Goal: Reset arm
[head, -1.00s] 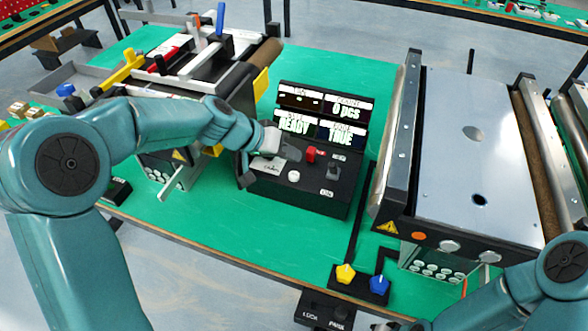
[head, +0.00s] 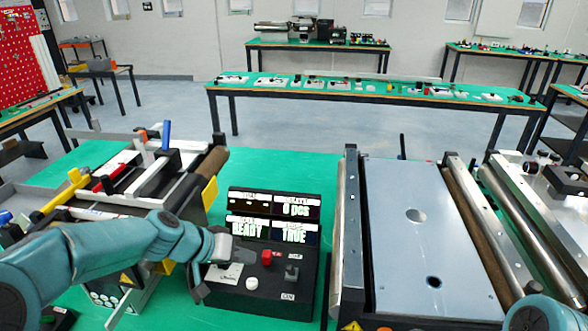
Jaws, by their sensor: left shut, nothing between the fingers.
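My left arm comes in from the left over the green bench. My left gripper (head: 217,258) is at the left side of the black control box (head: 264,294) and is shut with nothing held. Its fingers cover part of the box's left edge; I cannot tell whether they touch it. The box has a red switch (head: 267,257), a white button (head: 252,283) and a dark switch (head: 292,271). Its display (head: 275,216) reads "READY", "TRUE" and "0 pcs". Only a piece of my right arm shows at the bottom right corner; its gripper is out of view.
A mini conveyor (head: 175,175) with a yellow handle stands at the left. A larger conveyor with a pale metal plate (head: 415,245) stands right of the box. Green bench top (head: 285,165) is clear behind the box. More benches (head: 370,90) stand far back.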

